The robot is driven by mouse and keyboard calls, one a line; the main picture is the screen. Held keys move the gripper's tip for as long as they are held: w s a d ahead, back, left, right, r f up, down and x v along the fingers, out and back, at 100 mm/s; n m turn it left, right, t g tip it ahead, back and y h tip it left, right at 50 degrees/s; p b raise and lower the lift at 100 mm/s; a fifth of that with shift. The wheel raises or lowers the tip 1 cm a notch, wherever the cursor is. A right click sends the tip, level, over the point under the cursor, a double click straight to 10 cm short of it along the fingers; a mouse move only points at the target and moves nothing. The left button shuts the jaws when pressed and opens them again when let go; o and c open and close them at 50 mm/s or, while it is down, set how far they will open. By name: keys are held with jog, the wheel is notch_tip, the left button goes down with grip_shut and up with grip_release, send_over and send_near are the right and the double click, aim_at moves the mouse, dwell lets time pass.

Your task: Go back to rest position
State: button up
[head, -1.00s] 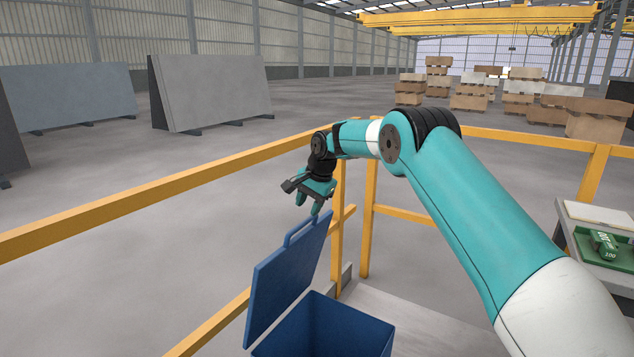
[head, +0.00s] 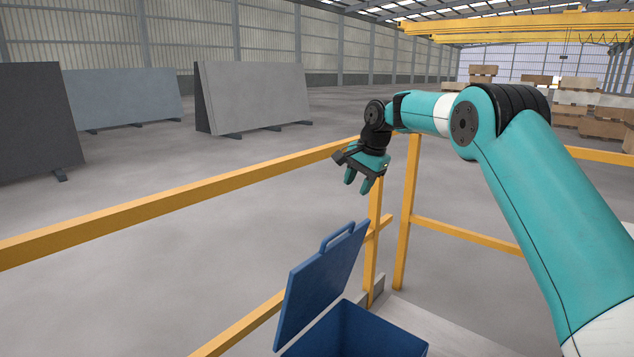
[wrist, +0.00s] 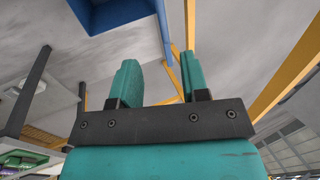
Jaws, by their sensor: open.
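My gripper (head: 359,184) hangs at the end of my bent teal arm, above and slightly right of the raised lid of a blue bin. Its two teal fingers are apart with nothing between them. The wrist view also shows the open, empty fingers (wrist: 158,80), with part of the blue bin (wrist: 118,12) beyond them at the top. In the head view the blue bin (head: 372,335) stands at the bottom with its lid (head: 322,285) tilted up. The inside of the bin is mostly out of the picture.
A yellow railing (head: 180,203) runs close by the bin and gripper, with posts (head: 407,215) just to the right. Stone slabs (head: 257,95) stand on the far floor at left. Stacked boxes (head: 585,95) are far back right. Green items (wrist: 22,162) show at the wrist view's lower left.

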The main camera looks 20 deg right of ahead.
jog(key=s+a+r+n+g+y, duration=0.1)
jog(key=s+a+r+n, duration=0.25)
jog(key=s+a, duration=0.4)
jog(key=s+a+r+n, duration=0.2)
jog(key=s+a+n, duration=0.3)
jog(key=s, duration=0.6)
jog(key=s+a+f+n, duration=0.1)
jog(key=s+n, duration=0.2)
jog(key=s, duration=0.6)
jog(key=s+a+f+n+g, duration=0.1)
jog(key=s+a+f+n, duration=0.1)
jog(key=s, duration=0.7)
jog(key=s+a+f+n+g+y, duration=0.1)
jog(key=s+n, duration=0.4)
jog(key=s, duration=0.4)
jog(key=shift+s+a+f, duration=0.25)
jog(key=shift+s+f, duration=0.1)
